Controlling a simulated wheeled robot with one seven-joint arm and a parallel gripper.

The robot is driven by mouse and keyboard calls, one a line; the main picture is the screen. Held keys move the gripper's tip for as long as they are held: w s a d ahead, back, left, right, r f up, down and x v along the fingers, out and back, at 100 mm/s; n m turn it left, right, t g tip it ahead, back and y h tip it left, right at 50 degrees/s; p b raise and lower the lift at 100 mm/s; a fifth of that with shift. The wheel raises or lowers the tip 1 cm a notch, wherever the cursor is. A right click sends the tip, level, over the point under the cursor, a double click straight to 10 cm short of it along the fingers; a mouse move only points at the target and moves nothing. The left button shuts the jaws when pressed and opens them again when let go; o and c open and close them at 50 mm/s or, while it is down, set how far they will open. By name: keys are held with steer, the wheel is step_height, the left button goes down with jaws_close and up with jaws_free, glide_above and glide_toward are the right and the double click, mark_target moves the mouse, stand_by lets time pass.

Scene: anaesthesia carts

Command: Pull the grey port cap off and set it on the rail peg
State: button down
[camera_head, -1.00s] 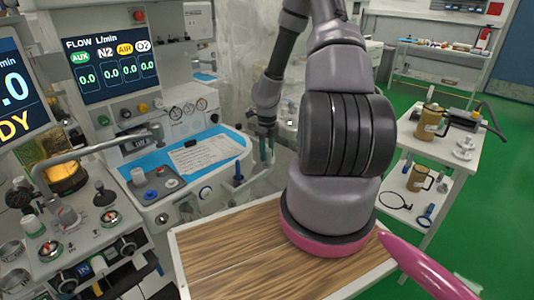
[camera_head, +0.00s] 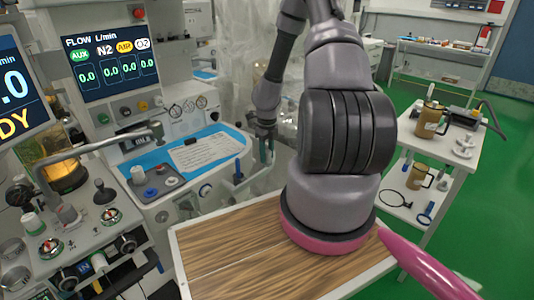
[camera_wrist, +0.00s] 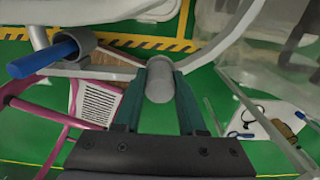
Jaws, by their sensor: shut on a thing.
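My gripper (camera_wrist: 160,72) is shut on a grey cylinder, the grey port cap (camera_wrist: 159,84), in the wrist view. The cap sits between the two green fingertips, with a paler section at its far end. I cannot tell whether it is on a port or free of one. In the head view my gripper (camera_head: 263,152) points down just right of the blue-topped cart, and its fingers hide the cap. I cannot make out the rail peg for certain. A pale curved rail (camera_wrist: 120,73) runs behind the fingers in the wrist view.
A grey ring holder with a blue handle (camera_wrist: 42,58) is left of the fingers in the wrist view. The anaesthesia cart's blue work surface (camera_head: 215,136) lies left of my gripper. A wooden tabletop (camera_head: 225,255) is in front. A white trolley (camera_head: 430,142) stands right.

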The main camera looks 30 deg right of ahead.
mark_target(267, 151)
steer(key=shift+f, duration=0.15)
steer(key=shift+c, duration=2)
jaws_free()
step_height(267, 151, up, 11)
steer(key=shift+f, duration=0.1)
